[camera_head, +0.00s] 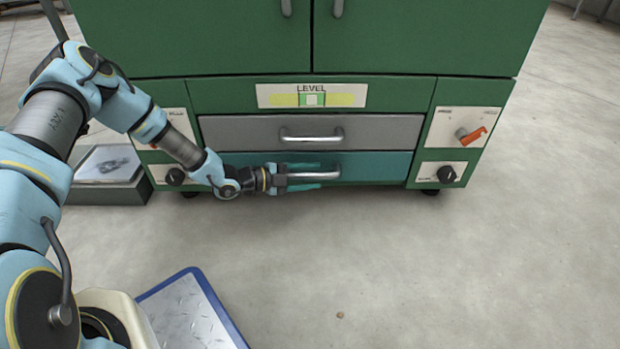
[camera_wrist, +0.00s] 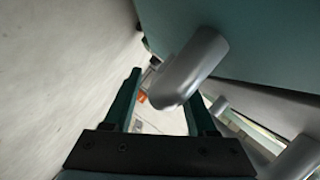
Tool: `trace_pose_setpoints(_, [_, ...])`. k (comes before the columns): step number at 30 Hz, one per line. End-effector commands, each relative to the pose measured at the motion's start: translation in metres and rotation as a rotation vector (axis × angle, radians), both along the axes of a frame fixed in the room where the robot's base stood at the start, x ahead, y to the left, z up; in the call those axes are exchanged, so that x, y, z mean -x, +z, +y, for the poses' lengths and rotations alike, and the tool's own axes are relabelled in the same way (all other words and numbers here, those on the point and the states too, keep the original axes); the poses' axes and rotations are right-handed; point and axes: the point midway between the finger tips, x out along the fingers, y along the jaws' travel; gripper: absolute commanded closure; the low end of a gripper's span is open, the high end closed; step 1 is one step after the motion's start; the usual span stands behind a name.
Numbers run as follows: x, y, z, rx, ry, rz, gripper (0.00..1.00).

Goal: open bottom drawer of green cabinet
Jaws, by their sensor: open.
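The green cabinet (camera_head: 212,42) stands ahead. Its teal bottom drawer (camera_head: 380,166) looks shut, flush below the grey drawer. The drawer's silver bar handle (camera_head: 322,172) sits at its middle. My gripper (camera_head: 318,176) is at the handle, with one finger above the bar and one below it. In the wrist view my gripper (camera_wrist: 160,100) is open, and the handle (camera_wrist: 190,68) passes between its two teal fingers. I cannot tell whether either finger touches the bar. The handle's left end is partly hidden behind my gripper in the head view.
The grey upper drawer (camera_head: 385,132) with its own handle (camera_head: 312,135) is just above. An orange switch (camera_head: 471,135) and black knobs (camera_head: 446,174) flank the drawers. A grey box (camera_head: 108,178) stands at left.

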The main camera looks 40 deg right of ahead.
Motion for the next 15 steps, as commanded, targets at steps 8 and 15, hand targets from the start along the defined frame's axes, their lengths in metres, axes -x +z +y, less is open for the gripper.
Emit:
trace_pose_setpoints(8, [0.0000,0.0002,-0.0001,0.000,0.000,0.000,0.49])
trace_pose_setpoints(15, [-0.0001,0.0002,-0.0001,0.000,0.000,0.000,0.76])
